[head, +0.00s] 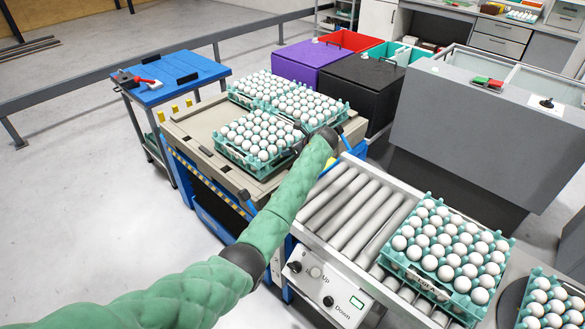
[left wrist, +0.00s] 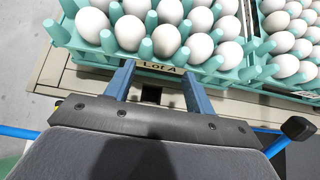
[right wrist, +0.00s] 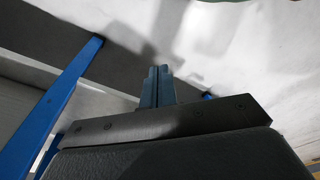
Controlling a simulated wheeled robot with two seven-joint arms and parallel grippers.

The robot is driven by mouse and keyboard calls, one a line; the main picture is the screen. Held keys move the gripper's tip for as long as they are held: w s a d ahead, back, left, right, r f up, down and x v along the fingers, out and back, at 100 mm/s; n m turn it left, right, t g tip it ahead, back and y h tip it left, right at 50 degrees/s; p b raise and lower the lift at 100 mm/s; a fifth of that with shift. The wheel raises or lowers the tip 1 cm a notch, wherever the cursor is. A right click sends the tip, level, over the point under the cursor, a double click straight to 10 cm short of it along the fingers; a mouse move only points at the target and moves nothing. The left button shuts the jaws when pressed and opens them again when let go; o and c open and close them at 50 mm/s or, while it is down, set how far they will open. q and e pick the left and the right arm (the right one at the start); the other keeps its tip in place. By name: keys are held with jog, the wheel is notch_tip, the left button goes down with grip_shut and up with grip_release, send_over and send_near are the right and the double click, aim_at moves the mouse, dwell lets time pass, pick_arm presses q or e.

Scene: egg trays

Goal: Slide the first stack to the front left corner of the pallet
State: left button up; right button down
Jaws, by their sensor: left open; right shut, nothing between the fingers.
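The stack nearest me (head: 262,158), a teal egg tray filled with white eggs, sits on the tan pallet (head: 190,119). In the left wrist view the tray (left wrist: 128,57) carries a "Lot A" label. My left gripper (head: 301,143) is at this stack's right side in the head view. In the left wrist view its open fingers (left wrist: 158,82) point at the labelled side, one on each side of the label; I cannot tell whether they touch. My right gripper (right wrist: 157,72) is shut and empty, seen only in its wrist view.
Two more egg stacks stand behind on the pallet, at back left (head: 256,98) and back right (head: 322,117). The pallet's left part is bare. A roller conveyor (head: 345,206) with another egg stack (head: 446,259) lies to the right. A blue-topped cart (head: 172,92) stands left.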

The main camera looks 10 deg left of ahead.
aim_at(286, 161)
pick_arm(q)
notch_tip(286, 161, down, 6)
jog(key=b, duration=0.3)
jog(key=shift+w+f, duration=0.1)
jog(key=shift+f, duration=0.8)
pick_arm(e)
notch_tip(286, 161, up, 12)
jog(key=w+a, duration=0.2)
jog(key=shift+w+r, duration=0.25)
jog(key=shift+w, duration=0.05)
pick_arm(q)
jog(key=shift+a, duration=0.15)
jog(key=shift+w+a+r, duration=0.1)
jog(key=shift+w+a, duration=0.6)
jog(key=shift+a, duration=0.2)
jog(key=shift+w+a, duration=0.6)
jog(key=shift+a, duration=0.2)
jog(key=shift+w+a, duration=0.55)
jog(key=shift+a, duration=0.25)
jog(key=shift+w+a+b, duration=0.3)
jog(key=shift+w+a, duration=0.3)
jog(key=shift+a, duration=0.2)
jog(key=shift+w+a+b, duration=0.25)
jog(key=shift+w+a, duration=0.3)
jog(key=shift+a, duration=0.2)
pick_arm(e)
jog(key=shift+f, duration=0.45)
